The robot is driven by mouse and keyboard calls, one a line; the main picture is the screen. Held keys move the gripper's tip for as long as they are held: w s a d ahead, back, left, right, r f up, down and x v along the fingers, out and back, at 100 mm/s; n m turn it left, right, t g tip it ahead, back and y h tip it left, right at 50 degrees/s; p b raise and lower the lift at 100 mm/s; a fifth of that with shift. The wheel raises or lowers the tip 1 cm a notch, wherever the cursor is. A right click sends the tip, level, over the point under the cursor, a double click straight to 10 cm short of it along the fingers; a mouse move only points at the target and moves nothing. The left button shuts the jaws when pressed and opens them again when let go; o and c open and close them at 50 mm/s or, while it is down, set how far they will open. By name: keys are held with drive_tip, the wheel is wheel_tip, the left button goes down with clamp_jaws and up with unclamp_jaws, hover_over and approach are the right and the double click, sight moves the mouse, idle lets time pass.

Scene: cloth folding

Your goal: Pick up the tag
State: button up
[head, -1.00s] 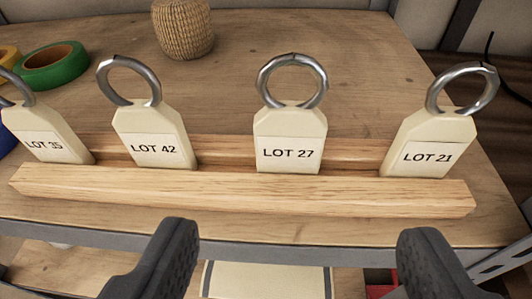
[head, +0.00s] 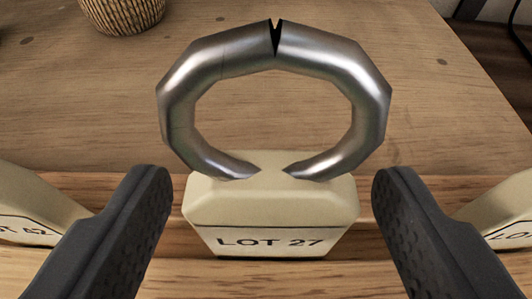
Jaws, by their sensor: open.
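The tag marked LOT 27 (head: 272,208) stands upright in the wooden rack (head: 180,262), in the middle of the view. It is cream with a white label, and a metal ring (head: 180,100) rises from its top. My gripper (head: 272,185) is open, with one dark finger on each side of this tag. Gaps show between the fingers and the tag. The lower part of the tag is out of view or down in the rack.
A tag reading partly 42 (head: 35,205) stands at the left edge, and another tag (head: 505,212) is cut off at the right edge. Both are close to my fingers. A woven twine ball (head: 122,12) lies behind on the wooden table (head: 440,110).

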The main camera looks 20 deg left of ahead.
drive_tip(key=shift+x, duration=1.4)
drive_tip(key=c, duration=1)
drive_tip(key=shift+r, duration=0.1)
drive_tip(key=shift+c, duration=0.2)
